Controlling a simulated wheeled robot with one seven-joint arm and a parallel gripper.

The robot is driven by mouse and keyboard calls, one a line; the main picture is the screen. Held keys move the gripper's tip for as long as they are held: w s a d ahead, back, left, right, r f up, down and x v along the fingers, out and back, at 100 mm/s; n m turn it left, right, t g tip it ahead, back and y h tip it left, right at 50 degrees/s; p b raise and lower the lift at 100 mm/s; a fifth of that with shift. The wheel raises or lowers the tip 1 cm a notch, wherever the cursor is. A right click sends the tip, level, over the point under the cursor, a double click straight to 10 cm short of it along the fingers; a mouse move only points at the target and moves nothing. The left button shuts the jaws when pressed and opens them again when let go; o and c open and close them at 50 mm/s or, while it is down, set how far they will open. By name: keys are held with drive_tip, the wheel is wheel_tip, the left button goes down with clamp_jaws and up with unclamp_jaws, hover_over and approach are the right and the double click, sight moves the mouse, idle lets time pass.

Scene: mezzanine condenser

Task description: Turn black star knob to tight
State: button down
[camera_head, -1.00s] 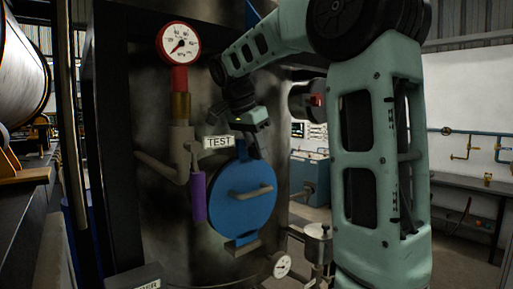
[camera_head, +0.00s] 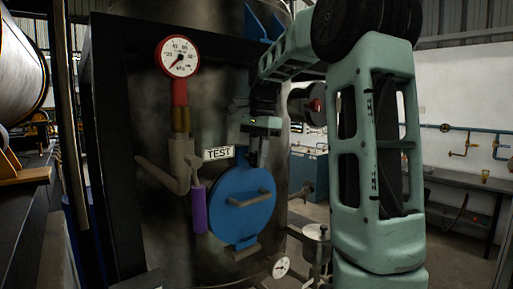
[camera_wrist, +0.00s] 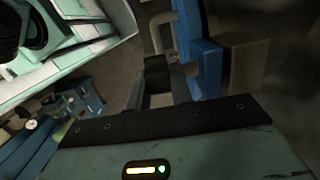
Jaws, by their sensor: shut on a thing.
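The round blue hatch door (camera_head: 243,205) with a grey bar handle is on the dark tank. It also shows in the wrist view (camera_wrist: 207,62). My gripper (camera_head: 252,158) is at the hatch's upper right edge, fingers pointing down. In the wrist view my gripper (camera_wrist: 157,88) is shut on a dark block-like piece, which I take to be the black star knob (camera_wrist: 158,68). The knob's star shape is not clear, and in the head view my gripper hides it.
A red-rimmed gauge (camera_head: 178,57) on a pipe, a TEST sign (camera_head: 218,154) and a purple lever sleeve (camera_head: 199,209) are left of the hatch. A small gauge (camera_head: 281,267) and a valve pot (camera_head: 316,232) stand lower right. A bench (camera_head: 460,185) runs along the right wall.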

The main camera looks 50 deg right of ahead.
drive_tip(key=t+y+p, duration=0.1)
drive_tip(key=y+p, duration=0.2)
drive_tip(key=y, duration=0.1)
drive_tip(key=shift+d+p, duration=0.2)
drive_tip(key=shift+p, duration=0.15)
drive_tip(key=shift+f+y+p, duration=0.15)
drive_tip(key=shift+y+p, duration=0.7)
drive_tip(key=shift+y, duration=0.15)
drive_tip(key=shift+f, duration=0.1)
drive_tip(key=c, duration=1.2)
unclamp_jaws()
drive_tip(key=shift+c, duration=0.2)
drive_tip(key=shift+d, duration=0.1)
